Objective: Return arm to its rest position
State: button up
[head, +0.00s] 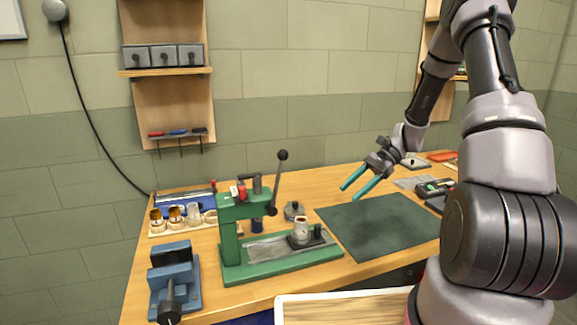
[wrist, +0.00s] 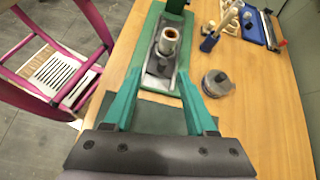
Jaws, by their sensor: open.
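My arm reaches in from the right of the head view. My gripper (head: 355,191) is open and empty, its two teal fingers apart above the dark green mat (head: 385,225). In the wrist view my gripper (wrist: 155,100) points toward the green press (wrist: 145,50), with nothing between the fingertips. A white cup-shaped part (wrist: 168,42) stands on the press base beyond the fingers. It also shows in the head view (head: 301,229).
The green press (head: 230,235) with its raised lever and a blue vise (head: 172,275) stand at the left. A grey lidded pot (head: 294,210) sits behind the press. Small jars (head: 175,215) stand on a tray. Devices (head: 433,188) lie right of the mat. Wooden shelves (head: 165,72) hang above.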

jog(key=s+r+n+t+h, duration=0.2)
jog(key=s+r, duration=0.4)
jog(key=r, duration=0.3)
jog(key=s+d+r+n+t+h, duration=0.1)
jog(key=s+r+n+t+h, duration=0.2)
jog(key=r, duration=0.7)
jog(key=s+r+n+t+h, duration=0.3)
jog(key=s+r+t, duration=0.2)
jog(key=s+r, duration=0.4)
jog(key=shift+s+d+r+t, duration=0.2)
jog(key=shift+r+t, duration=0.2)
jog(key=shift+r, duration=0.05)
